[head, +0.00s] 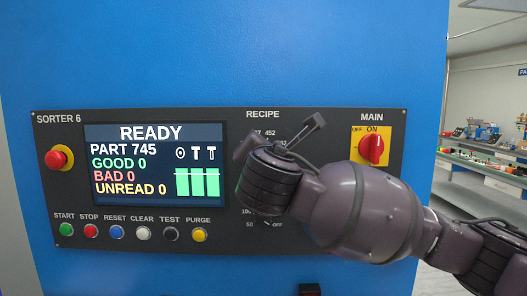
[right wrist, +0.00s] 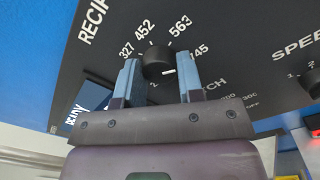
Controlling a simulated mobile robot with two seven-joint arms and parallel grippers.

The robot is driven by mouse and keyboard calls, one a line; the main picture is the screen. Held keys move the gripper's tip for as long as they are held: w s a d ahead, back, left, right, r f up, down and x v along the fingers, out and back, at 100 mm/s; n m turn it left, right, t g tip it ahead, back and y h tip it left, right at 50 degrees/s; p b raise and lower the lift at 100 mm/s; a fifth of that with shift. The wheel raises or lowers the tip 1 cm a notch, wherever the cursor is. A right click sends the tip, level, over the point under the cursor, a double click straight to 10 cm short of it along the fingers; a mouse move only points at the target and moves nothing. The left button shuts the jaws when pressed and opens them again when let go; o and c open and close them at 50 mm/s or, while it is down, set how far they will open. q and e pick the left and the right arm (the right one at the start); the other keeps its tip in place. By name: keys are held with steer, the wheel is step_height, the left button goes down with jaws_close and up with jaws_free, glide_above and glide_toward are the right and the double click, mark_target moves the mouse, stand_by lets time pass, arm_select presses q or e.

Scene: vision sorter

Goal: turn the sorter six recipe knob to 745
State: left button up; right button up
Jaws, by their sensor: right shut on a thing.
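The recipe knob (right wrist: 157,62) is a dark round knob on the sorter's black panel, with numbers 327, 452, 563 and a partly covered 745 (right wrist: 199,52) around it. Its white mark lies at its right side, on the side of the 745 label. My right gripper (right wrist: 158,72) has one finger on each side of the knob and is shut on it. In the head view my right arm hides the knob. The sorter 6 screen (head: 154,165) reads READY, PART 745, with good, bad and unread at 0. My left gripper is not in view.
A red emergency button (head: 59,158) sits left of the screen, with several coloured push buttons (head: 143,233) below it. A red main switch on a yellow plate (head: 372,149) is at the right, close above my right arm. Other small knobs (right wrist: 314,84) flank the recipe knob.

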steer(key=shift+m, duration=0.9)
steer(key=o, duration=0.9)
steer(key=shift+s, duration=0.1)
steer(key=s, duration=0.5)
steer(key=s+b, duration=0.1)
steer(key=s, duration=0.4)
steer(key=shift+s+d+f, duration=0.15)
steer(key=shift+s+f, duration=0.05)
steer(key=shift+s, duration=0.1)
